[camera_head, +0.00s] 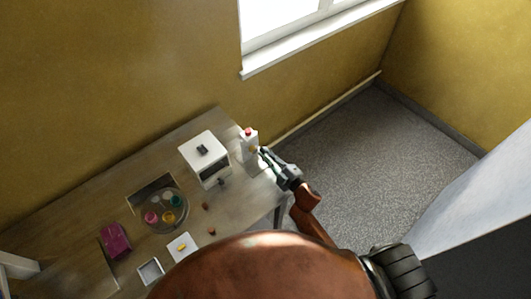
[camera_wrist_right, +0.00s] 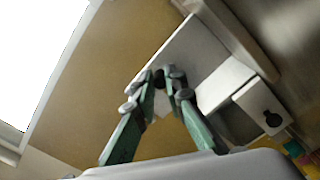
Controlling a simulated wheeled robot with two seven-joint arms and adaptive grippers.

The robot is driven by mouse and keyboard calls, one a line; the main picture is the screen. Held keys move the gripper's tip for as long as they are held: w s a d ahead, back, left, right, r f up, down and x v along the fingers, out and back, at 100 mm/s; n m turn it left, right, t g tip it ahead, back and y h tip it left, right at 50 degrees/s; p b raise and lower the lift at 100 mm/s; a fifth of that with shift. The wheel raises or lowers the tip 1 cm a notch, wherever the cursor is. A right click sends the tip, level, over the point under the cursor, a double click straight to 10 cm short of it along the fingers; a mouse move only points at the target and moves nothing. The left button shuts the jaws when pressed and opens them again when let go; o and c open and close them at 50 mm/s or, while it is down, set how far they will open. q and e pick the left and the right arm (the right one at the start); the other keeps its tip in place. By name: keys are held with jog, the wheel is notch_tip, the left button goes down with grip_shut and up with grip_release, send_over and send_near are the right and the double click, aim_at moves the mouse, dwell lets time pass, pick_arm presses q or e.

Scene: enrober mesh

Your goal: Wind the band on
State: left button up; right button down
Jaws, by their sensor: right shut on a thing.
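A white box-shaped machine (camera_head: 204,150) stands on the wooden table, with a dark opening in its front and a small black part on top. A slim white unit (camera_head: 250,138) with a red top stands to its right, near the table's end. My right gripper (camera_head: 258,150) is at this unit's front. In the right wrist view the fingertips (camera_wrist_right: 165,78) close on a small dark part in front of a white panel (camera_wrist_right: 192,52); the fingers hide most of it. A white block with a black round knob (camera_wrist_right: 272,118) lies to the right. The band cannot be made out. My left gripper is out of view.
A round tray (camera_head: 180,222) with several coloured cups stands on the wooden table (camera_head: 80,205). A magenta box (camera_head: 116,238), a white card with a yellow piece (camera_head: 182,246) and a small square tray (camera_head: 150,271) lie nearby. Open floor is beyond the table's right end.

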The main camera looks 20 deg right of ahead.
jog(key=shift+f+m, duration=0.15)
jog(key=shift+m, duration=0.25)
jog(key=c, duration=2)
grip_release()
jog(key=shift+o, duration=0.2)
jog(key=shift+s, duration=0.1)
jog(key=v, duration=1.1)
jog(key=shift+s+d, duration=0.15)
jog(key=shift+s, duration=0.25)
